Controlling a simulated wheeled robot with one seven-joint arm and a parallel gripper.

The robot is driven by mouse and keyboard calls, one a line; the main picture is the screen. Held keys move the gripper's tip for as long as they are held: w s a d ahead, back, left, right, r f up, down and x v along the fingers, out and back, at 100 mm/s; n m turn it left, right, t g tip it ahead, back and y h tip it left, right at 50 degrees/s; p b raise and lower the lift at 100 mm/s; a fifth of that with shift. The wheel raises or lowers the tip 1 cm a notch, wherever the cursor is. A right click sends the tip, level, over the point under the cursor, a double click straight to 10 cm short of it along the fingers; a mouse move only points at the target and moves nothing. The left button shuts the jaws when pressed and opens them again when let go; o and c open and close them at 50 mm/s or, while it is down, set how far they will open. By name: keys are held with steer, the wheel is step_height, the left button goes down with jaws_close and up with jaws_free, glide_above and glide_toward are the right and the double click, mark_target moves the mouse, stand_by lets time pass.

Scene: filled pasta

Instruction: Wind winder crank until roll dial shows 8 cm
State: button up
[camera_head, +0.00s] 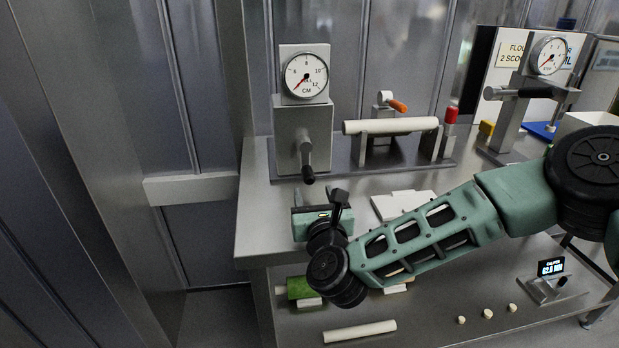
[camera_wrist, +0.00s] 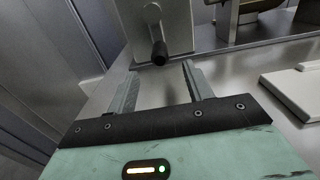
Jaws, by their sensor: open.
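The roll dial (camera_head: 305,76), a white round face marked CM, sits on top of the grey winder box (camera_head: 290,125). Its red needle points to the lower left, away from the 8 region at the top; the exact reading is too small to tell. The winder crank (camera_head: 307,160) is on the box's front, its arm hanging down to a black knob. The knob also shows in the wrist view (camera_wrist: 159,53). My gripper (camera_wrist: 160,72) is open and empty, its two fingers pointing at the winder, with the knob just beyond and between the fingertips, apart from them.
A white roller (camera_head: 390,126) on a stand with an orange-handled lever lies to the right of the winder. A white board (camera_head: 403,204) lies on the bench behind my arm. A second dial on a press (camera_head: 548,56) stands at the right. The bench's left edge is close to my gripper.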

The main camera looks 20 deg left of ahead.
mark_target(311, 183)
steer(key=b+x, duration=0.2)
steer(key=x, duration=0.4)
steer(key=shift+f, duration=0.15)
steer(key=shift+b+x, duration=0.55)
steer(key=shift+x, duration=0.45)
steer(key=shift+c, duration=0.3)
